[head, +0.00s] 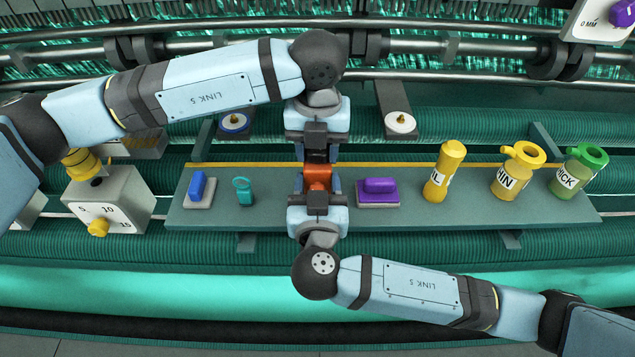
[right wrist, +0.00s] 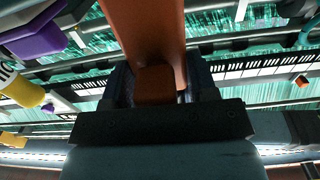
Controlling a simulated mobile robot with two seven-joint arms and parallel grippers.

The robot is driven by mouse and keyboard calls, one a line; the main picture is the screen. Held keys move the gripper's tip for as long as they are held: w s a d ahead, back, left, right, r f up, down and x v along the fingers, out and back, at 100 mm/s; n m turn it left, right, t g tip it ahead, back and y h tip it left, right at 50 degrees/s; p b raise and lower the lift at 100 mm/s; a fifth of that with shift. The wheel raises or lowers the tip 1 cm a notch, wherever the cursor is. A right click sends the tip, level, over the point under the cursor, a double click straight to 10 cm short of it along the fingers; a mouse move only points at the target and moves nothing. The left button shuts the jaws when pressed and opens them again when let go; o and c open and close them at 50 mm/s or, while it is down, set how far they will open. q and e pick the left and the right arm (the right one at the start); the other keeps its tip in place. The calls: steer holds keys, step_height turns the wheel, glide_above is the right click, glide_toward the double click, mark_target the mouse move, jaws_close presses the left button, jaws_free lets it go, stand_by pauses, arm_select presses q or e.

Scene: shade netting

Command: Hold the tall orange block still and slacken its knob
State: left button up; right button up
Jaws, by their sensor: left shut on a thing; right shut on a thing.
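The tall orange block (head: 318,174) stands at the middle of the grey-green shelf in the head view, mostly hidden by both grippers. It also rises at the top of the right wrist view (right wrist: 152,28). My left gripper (head: 317,165) reaches it from the far side and is shut on it. My right gripper (head: 318,190) comes from the near side. In the right wrist view, its fingers close on the small orange knob (right wrist: 154,85) on the block's near face. The knob cannot be made out apart from the block in the head view.
The shelf (head: 270,217) also carries a blue-handled piece (head: 197,188), a teal piece (head: 243,190), a purple-handled piece (head: 379,187), a yellow bottle (head: 443,172), a yellow jug (head: 515,172) and a green jug (head: 577,172). A grey dial box (head: 110,200) stands left. Rollers run behind.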

arm_select(q)
steer(key=o, duration=1.3)
steer(key=shift+f, duration=0.1)
steer(key=shift+r, duration=1.55)
